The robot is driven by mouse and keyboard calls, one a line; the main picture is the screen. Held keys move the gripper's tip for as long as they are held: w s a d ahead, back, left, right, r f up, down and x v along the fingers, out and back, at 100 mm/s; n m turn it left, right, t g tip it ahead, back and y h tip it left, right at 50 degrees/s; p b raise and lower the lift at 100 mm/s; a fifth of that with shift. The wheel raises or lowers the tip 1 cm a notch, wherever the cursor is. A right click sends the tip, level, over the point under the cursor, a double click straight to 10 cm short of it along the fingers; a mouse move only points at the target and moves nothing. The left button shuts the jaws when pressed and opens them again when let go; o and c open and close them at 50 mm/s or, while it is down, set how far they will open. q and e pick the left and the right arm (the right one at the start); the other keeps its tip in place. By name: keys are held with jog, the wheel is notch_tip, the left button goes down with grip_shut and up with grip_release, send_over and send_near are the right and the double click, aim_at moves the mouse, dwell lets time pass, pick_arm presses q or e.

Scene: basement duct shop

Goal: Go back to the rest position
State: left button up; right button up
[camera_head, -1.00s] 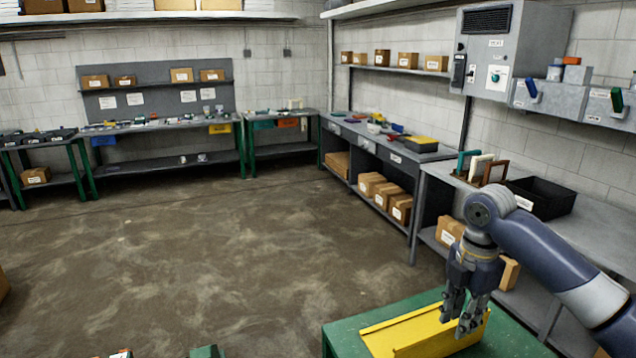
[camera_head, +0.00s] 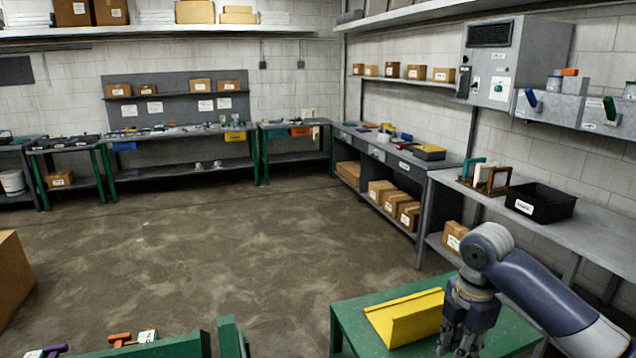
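My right gripper (camera_head: 459,346) hangs pointing down at the lower right, its arm coming in from the right edge. Its two fingers show apart with nothing seen between them, and the tips run close to the bottom edge of the view. It is above and beside a yellow angled sheet piece (camera_head: 408,318) on a green table (camera_head: 350,328), and I see no hold on that piece. My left gripper and arm are not in view.
A grey bench (camera_head: 590,228) on the right holds a black bin (camera_head: 541,203) and several upright frames. Another green surface (camera_head: 165,350) with small tools lies at the bottom left. A large cardboard box (camera_head: 14,275) stands at the left edge. The middle floor is clear.

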jog(key=s+a+f+m+t+y, duration=0.2)
jog(key=s+a+f+m, duration=0.5)
jog(key=s+a+f, duration=0.75)
jog(key=s+d+f+m+t+h, duration=0.1)
jog(key=s+d+f+m, duration=0.1)
jog(key=s+d+m, duration=0.35)
jog(key=s+d+f+m+h, duration=0.1)
jog(key=s+d+f+m, duration=0.15)
jog(key=s+m, duration=0.55)
notch_tip(320, 180, down, 29)
jog(key=s+n+g+b, duration=0.1)
jog(key=s+b, duration=0.1)
jog(key=b, duration=0.3)
pick_arm(q)
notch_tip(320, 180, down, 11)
jog(key=b, duration=0.6)
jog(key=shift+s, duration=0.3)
pick_arm(e)
jog(key=s+d+f, duration=0.1)
jog(key=s+f, duration=0.7)
jog(key=f, duration=0.3)
jog(key=s+d+f+g, duration=0.1)
jog(key=s+d+f, duration=0.1)
jog(key=s+f, duration=0.6)
notch_tip(320, 180, down, 4)
jog(key=shift+s+d+f, duration=0.2)
jog(key=shift+s, duration=0.1)
